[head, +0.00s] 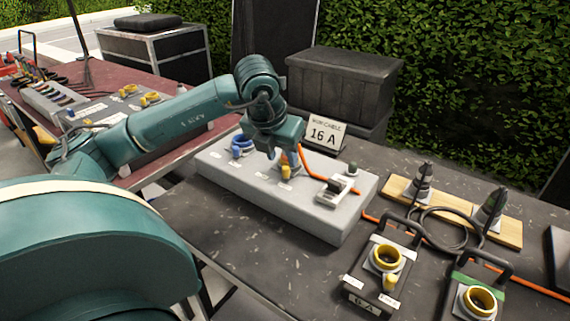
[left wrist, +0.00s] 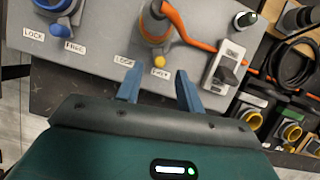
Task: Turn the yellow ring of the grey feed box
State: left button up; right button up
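The grey feed box (head: 318,215) lies on the dark table, and its top also fills the upper part of the left wrist view (left wrist: 100,55). A socket with the yellow ring (left wrist: 155,28) stands on it, an orange cable leading away to the right. In the head view my left gripper (head: 275,153) partly hides the ring. In the left wrist view the left gripper (left wrist: 156,83) is open and empty, its fingertips just short of the knob. My right gripper is not in view.
On the box, a blue socket (head: 241,146) stands left and a black switch (head: 334,187) right. Two portable boxes with yellow sockets (head: 386,257) (head: 479,298) stand at the right front. A 16 A sign (head: 324,132) and black case (head: 343,85) stand behind.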

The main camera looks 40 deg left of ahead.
aim_at(286, 167)
pick_arm(q)
jog(key=shift+x, duration=2.05)
jog(key=shift+c, duration=0.3)
grip_shut()
